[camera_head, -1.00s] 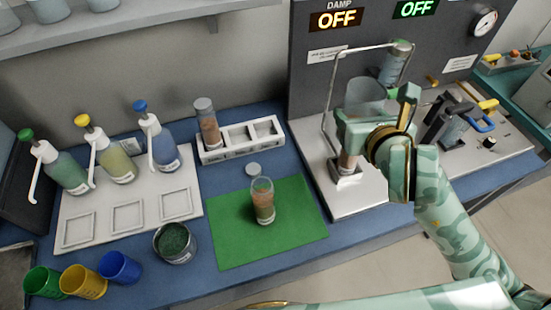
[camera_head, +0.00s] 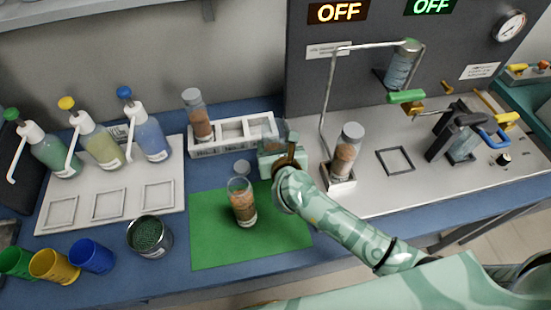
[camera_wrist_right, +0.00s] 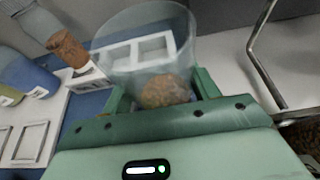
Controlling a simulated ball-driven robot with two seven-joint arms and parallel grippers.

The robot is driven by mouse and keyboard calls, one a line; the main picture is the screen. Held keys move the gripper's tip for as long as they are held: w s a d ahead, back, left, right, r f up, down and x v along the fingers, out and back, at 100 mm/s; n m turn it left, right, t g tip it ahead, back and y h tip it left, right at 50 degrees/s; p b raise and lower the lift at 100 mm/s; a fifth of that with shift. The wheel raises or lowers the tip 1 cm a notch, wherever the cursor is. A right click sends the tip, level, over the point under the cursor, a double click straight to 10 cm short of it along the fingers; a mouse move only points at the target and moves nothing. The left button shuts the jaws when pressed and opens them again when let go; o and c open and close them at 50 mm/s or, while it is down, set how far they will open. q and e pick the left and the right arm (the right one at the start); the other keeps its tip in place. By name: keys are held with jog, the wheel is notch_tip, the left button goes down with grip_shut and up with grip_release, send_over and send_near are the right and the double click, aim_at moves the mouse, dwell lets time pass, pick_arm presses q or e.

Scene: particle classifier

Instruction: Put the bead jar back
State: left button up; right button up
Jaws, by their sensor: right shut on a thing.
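My right gripper (camera_head: 283,160) is shut on a clear vessel (camera_head: 274,132), held upright at the right end of the white rack (camera_head: 205,149). In the right wrist view the vessel (camera_wrist_right: 150,45) is between the fingers (camera_wrist_right: 165,100), with tan beads showing low in it. A lidded jar of tan beads (camera_head: 198,122) stands in the rack's left slot; other slots look empty. A lidless jar of tan beads (camera_head: 242,205) stands on the green mat (camera_head: 205,240), with a grey lid (camera_head: 242,167) behind it. My left gripper is not in view.
Another lidded bead jar (camera_head: 345,155) stands in a holder on the machine deck, under a metal frame (camera_head: 328,95). Pump bottles (camera_head: 98,145) stand at left. A tin of dark beads (camera_head: 149,236) and coloured cups (camera_head: 55,265) are at front left. The mat's right part is clear.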

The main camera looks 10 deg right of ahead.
notch_tip(320, 180, down, 4)
jog(key=shift+f+b, duration=0.15)
jog(key=shift+b, duration=0.55)
jog(key=shift+f+b, duration=0.4)
jog(key=shift+f, duration=0.05)
jog(key=o, duration=1.2)
jog(key=shift+r, duration=0.1)
jog(key=shift+r+p, duration=0.35)
jog(key=p+v, duration=0.2)
jog(key=v, duration=1)
jog(key=shift+s+p, duration=0.1)
jog(key=shift+p, duration=0.2)
